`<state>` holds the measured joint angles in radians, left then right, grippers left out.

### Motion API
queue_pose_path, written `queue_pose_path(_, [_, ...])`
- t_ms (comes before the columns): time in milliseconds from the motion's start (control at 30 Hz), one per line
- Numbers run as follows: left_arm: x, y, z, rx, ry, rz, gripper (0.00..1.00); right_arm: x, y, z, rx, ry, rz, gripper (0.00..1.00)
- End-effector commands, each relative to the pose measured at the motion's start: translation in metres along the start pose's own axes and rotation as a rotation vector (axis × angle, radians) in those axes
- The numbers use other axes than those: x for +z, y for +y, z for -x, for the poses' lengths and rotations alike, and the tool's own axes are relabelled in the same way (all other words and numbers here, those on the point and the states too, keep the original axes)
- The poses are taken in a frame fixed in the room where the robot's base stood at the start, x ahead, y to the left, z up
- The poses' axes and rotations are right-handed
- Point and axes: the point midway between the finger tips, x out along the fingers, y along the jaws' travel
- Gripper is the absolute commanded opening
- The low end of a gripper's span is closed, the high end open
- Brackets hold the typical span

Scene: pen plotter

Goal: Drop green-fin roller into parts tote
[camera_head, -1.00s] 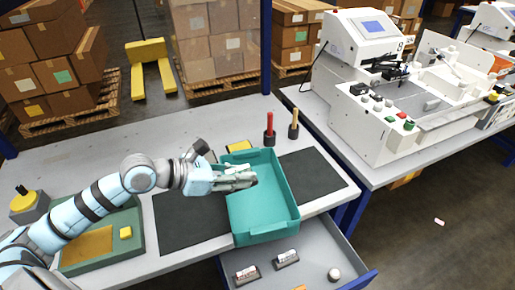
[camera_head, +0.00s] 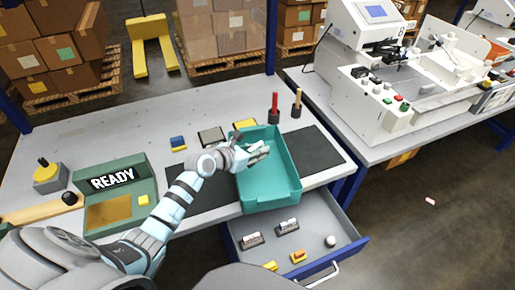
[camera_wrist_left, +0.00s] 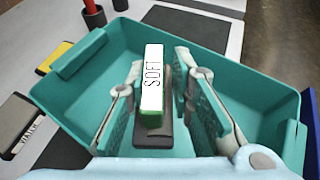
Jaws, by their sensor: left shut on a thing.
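The parts tote (camera_head: 268,197) is a teal open bin on the workbench; its walls also fill much of the left wrist view (camera_wrist_left: 265,95). My left gripper (camera_head: 256,153) is over the back part of the tote. In the left wrist view, its fingers (camera_wrist_left: 160,105) are on either side of the roller (camera_wrist_left: 152,75) and shut on it. The roller shows a white face marked SOFT, a green lower edge and a dark grey handle part. In the head view the roller is mostly hidden by the gripper. My right gripper is not in view.
A red-handled tool (camera_head: 274,104) and a wooden-handled one (camera_head: 297,102) stand behind the tote. An open drawer (camera_head: 345,250) with several small items is below the bench front. A green READY station (camera_head: 120,200) is at left. Dark mats flank the tote.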

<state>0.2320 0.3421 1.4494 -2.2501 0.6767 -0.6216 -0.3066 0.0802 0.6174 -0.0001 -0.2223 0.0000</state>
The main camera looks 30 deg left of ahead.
Motion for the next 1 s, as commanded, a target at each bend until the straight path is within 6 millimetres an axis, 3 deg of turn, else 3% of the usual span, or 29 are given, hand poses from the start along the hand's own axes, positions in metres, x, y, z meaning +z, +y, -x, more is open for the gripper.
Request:
queue_pose_path(67, [-0.012,0.0,-0.006,0.0,-0.001,0.0,0.0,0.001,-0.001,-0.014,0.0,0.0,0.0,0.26])
queue_pose_path(333, [-0.009,0.0,-0.005,0.0,-0.002,0.0,0.0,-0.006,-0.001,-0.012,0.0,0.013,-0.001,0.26])
queue_pose_path(367, [-0.009,0.0,-0.005,0.0,-0.002,0.0,0.26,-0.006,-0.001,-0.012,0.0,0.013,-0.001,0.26])
queue_pose_path(500, [-0.009,0.0,-0.004,0.0,-0.001,0.0,0.44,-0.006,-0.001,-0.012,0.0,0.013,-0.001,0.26])
queue_pose_path(833, [-0.01,0.001,0.0,0.001,-0.001,-0.002,0.44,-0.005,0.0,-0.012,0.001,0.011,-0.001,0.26])
queue_pose_path(1000, [-0.011,0.001,0.035,0.002,0.001,-0.006,0.44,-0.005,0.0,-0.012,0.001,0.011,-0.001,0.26])
